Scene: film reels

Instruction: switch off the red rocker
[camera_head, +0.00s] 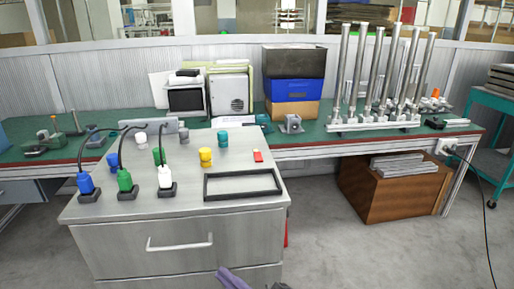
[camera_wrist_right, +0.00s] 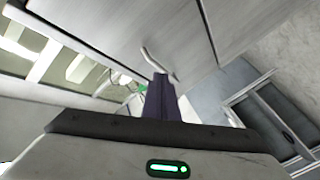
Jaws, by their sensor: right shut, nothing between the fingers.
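A small red piece with a pale end (camera_head: 258,156) is on the grey cabinet top, behind the black-rimmed tray. It is too small to tell whether it is the red rocker or which way it is tipped. My right gripper (camera_head: 230,277) shows at the bottom edge of the head view, low in front of the cabinet and well apart from the red piece. In the right wrist view its purple-grey fingers (camera_wrist_right: 161,98) are together and empty, with the cabinet's drawer handle (camera_wrist_right: 158,62) beyond them. No red rocker shows there. My left gripper is out of view.
The grey cabinet (camera_head: 110,215) has a drawer handle (camera_head: 180,243) on its front. Blue, green and white plugs (camera_head: 125,180) with black cords stand on it, near several coloured knobs. The black-rimmed tray (camera_head: 242,197) looks empty. A green bench (camera_head: 330,138) stands behind.

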